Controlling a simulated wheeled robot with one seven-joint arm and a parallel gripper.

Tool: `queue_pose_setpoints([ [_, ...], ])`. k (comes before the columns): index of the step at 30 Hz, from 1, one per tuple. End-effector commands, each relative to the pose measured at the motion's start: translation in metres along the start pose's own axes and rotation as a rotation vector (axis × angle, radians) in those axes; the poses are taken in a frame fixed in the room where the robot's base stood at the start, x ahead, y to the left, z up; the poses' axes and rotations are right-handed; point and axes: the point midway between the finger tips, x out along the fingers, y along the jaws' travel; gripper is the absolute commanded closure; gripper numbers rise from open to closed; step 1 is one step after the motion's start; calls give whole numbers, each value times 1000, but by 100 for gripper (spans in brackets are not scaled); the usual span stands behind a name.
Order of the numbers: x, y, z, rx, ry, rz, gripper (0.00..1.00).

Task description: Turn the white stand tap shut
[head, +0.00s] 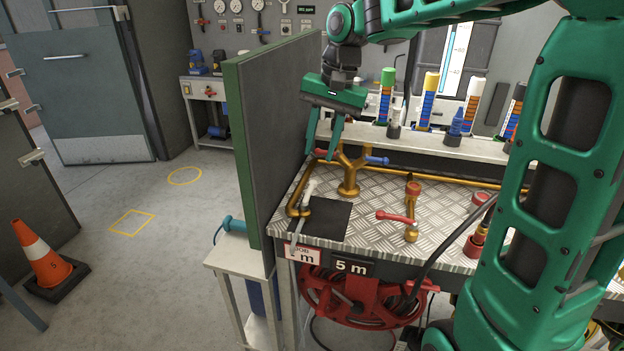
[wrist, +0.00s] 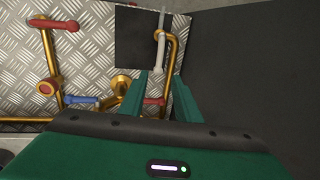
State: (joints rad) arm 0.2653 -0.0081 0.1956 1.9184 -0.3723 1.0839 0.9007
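The white tap lever (head: 309,190) sits on a brass stand pipe by a dark square mat at the left end of the metal-topped bench. In the wrist view the white lever (wrist: 160,50) points towards my fingertips, its rounded end just beyond the gap between them. My gripper (head: 321,153) is open and empty, fingers pointing down, above and behind the white tap in the head view. The fingers (wrist: 160,76) appear apart from the lever. A brass Y-shaped fitting (head: 349,172) stands close by, with a blue lever (head: 377,160) and a red lever (head: 320,152).
A tall grey panel with a green edge (head: 240,150) stands left of the tap, close to my gripper. Another red-levered tap (head: 397,218) stands to the right. A red hose reel (head: 360,300) hangs below, under a "5 m" sign (head: 351,267).

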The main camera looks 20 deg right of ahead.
Motion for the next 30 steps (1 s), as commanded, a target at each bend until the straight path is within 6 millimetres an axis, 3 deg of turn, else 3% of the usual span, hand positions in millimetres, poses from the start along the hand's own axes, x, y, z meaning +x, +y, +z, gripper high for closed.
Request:
queue_pose_setpoints([
  [9,57,1,1,-1,-4,4,70],
  [15,83,1,2,-1,-2,4,70],
  [29,96,1,1,-2,1,3,70],
  [30,95,1,1,-2,1,3,75],
])
